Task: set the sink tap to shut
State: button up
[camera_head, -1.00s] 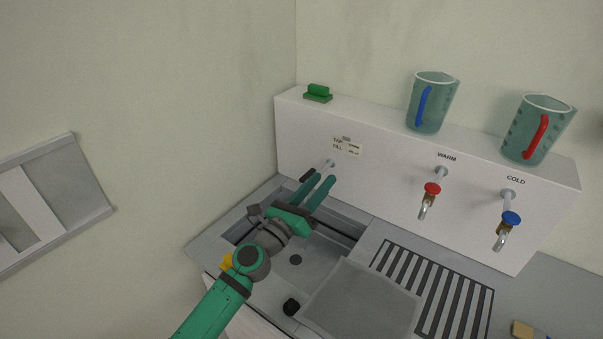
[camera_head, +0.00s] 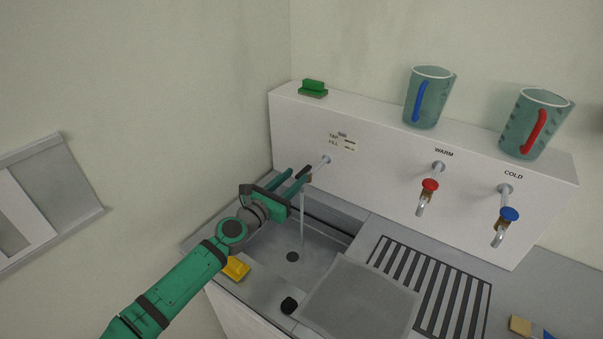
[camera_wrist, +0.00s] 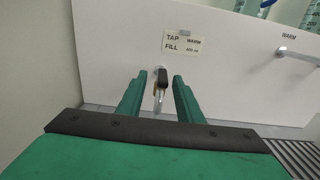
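The sink tap (camera_head: 325,160) comes out of the white back panel above the basin, with a dark lever (camera_head: 303,172) at its near end. A thin stream of water (camera_head: 302,222) runs from it into the basin. In the wrist view the lever (camera_wrist: 162,76) points up, above the metal tap body (camera_wrist: 158,100). My gripper (camera_head: 299,174) is open at the tap. In the wrist view its fingers (camera_wrist: 160,84) stand on either side of the lever and tap body, with a gap visible on both sides.
A warm tap (camera_head: 430,186) with a red knob and a cold tap (camera_head: 508,215) with a blue knob are on the panel to the right. Two jugs (camera_head: 428,98) (camera_head: 533,125) and a green block (camera_head: 313,88) stand on the ledge. A yellow item (camera_head: 236,268) lies on the sink rim.

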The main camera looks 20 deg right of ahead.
aim_at(297, 177)
jog(key=shift+s+x, duration=0.2)
jog(key=shift+x, duration=1.85)
jog(key=shift+d, duration=0.2)
jog(key=shift+w, duration=0.15)
grip_shut()
